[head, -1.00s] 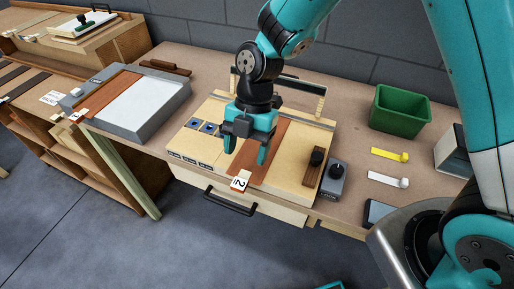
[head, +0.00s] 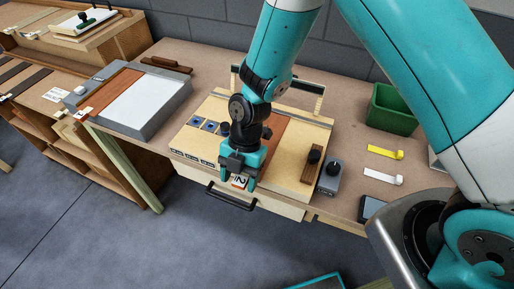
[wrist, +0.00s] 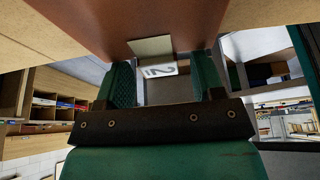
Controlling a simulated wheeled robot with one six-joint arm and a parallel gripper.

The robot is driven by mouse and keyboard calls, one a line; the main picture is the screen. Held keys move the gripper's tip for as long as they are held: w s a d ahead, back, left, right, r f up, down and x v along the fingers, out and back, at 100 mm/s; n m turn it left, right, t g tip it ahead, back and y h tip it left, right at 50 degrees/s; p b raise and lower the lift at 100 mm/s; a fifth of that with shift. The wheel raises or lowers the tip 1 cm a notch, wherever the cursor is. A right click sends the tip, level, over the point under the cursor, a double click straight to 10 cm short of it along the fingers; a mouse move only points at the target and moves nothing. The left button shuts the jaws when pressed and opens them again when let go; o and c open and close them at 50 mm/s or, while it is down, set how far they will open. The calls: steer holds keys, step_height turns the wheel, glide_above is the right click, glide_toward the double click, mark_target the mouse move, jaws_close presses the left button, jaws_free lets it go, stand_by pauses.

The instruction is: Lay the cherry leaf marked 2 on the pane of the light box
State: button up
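The cherry leaf marked 2 (head: 276,129) is a reddish-brown strip lying on the pale wooden board, its near end at the board's front edge. Its white tag with a 2 (head: 240,182) shows between my fingers; the tag also shows in the wrist view (wrist: 159,70), below the leaf's underside (wrist: 120,22). My gripper (head: 238,180) is at the leaf's near end, fingers spread to either side of the tag with gaps. My arm hides part of the leaf. The light box (head: 152,125) is grey, at the left, with a white pane (head: 148,103); another reddish leaf (head: 110,93) lies along its left side.
The pale board (head: 205,150) has blue squares at its left and a dark-knobbed wooden block (head: 312,168) at its right. A grey block (head: 330,181), yellow strip (head: 381,153), white strip (head: 378,178) and green bin (head: 390,115) stand further right. A drawer handle (head: 230,200) juts out in front.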

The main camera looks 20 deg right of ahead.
steer(key=c, duration=1)
